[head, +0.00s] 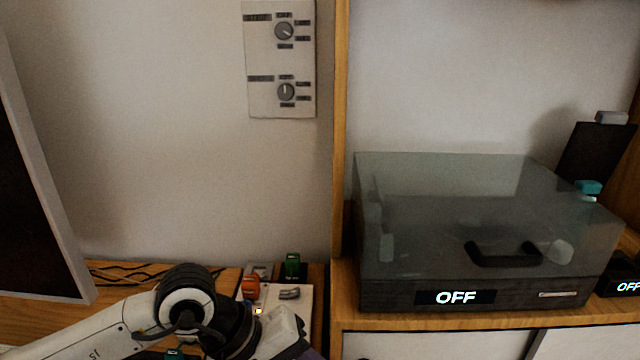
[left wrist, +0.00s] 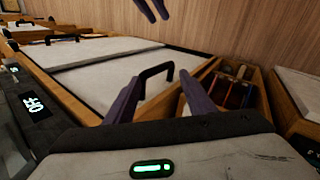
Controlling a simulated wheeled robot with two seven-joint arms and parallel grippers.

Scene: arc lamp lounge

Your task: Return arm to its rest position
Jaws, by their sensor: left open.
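My left arm (head: 105,332) comes in from the lower left in the head view. Its left gripper (head: 308,351) is low in the middle, partly cut off by the bottom edge. In the left wrist view the left gripper (left wrist: 160,78) shows two purple fingers spread apart with nothing between them. A black handle (left wrist: 155,74) on a pale panel shows beyond and between the fingers. Two more purple prongs (left wrist: 152,9) hang in at the top edge; they look like my right gripper, mostly out of frame. The right gripper is not in the head view.
A smoky-lidded box marked OFF (head: 455,298) stands on a wooden cabinet at right. Small green and orange items (head: 250,287) sit close to my left wrist. A wall panel with two knobs (head: 282,60) hangs above. A wooden divider (head: 340,130) stands between. Wall space is clear.

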